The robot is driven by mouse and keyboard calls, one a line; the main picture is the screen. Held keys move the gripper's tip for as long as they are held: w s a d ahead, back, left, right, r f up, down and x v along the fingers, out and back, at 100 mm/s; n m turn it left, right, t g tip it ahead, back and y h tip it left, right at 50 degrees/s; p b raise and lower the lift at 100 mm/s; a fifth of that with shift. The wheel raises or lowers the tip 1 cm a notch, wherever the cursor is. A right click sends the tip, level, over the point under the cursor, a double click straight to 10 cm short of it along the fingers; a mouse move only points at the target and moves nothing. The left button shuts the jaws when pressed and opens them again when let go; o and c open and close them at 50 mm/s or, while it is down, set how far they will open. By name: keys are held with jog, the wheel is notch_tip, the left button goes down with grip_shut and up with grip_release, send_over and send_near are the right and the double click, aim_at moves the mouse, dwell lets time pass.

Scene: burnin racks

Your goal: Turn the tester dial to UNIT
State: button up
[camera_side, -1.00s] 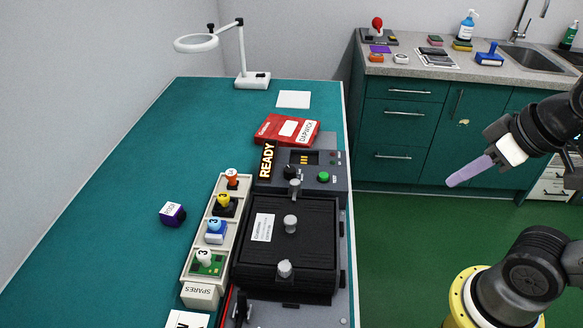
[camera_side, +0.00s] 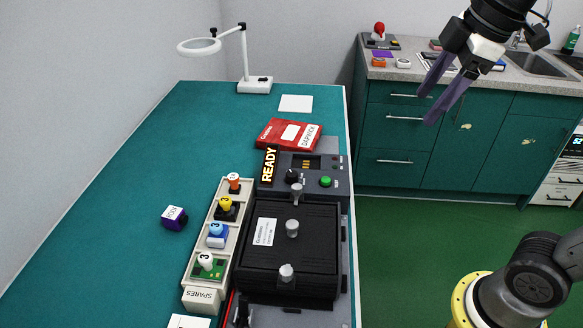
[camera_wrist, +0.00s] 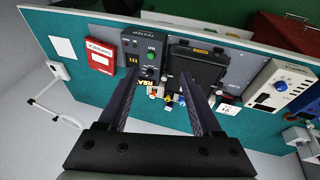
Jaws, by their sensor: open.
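The tester (camera_side: 305,193) is a dark grey unit on the right side of the teal bench. Its black dial (camera_side: 292,176) sits on the top panel, left of a green button (camera_side: 325,181); its setting is too small to read. A lit READY sign (camera_side: 269,165) stands at the panel's left. My gripper (camera_side: 428,107) is open and empty, high in the air right of the bench, well apart from the tester. In the wrist view the tester panel (camera_wrist: 133,45) shows beyond my open fingers (camera_wrist: 160,79), with its green button (camera_wrist: 151,56).
A small purple block (camera_side: 174,217) lies farther left. A red binder (camera_side: 288,134) lies behind the tester, and a ring lamp (camera_side: 254,85) stands at the back. The bench's left is mostly clear.

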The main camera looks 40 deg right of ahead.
jog(key=w+a+r+n+g, duration=0.1)
jog(key=w+a+r+n, duration=0.15)
jog(key=w, duration=0.35)
jog(key=n+g, duration=0.4)
send_over(292, 173)
notch_tip(292, 173, down, 13)
notch_tip(292, 173, down, 14)
jog(key=shift+r, duration=0.2)
grip_shut()
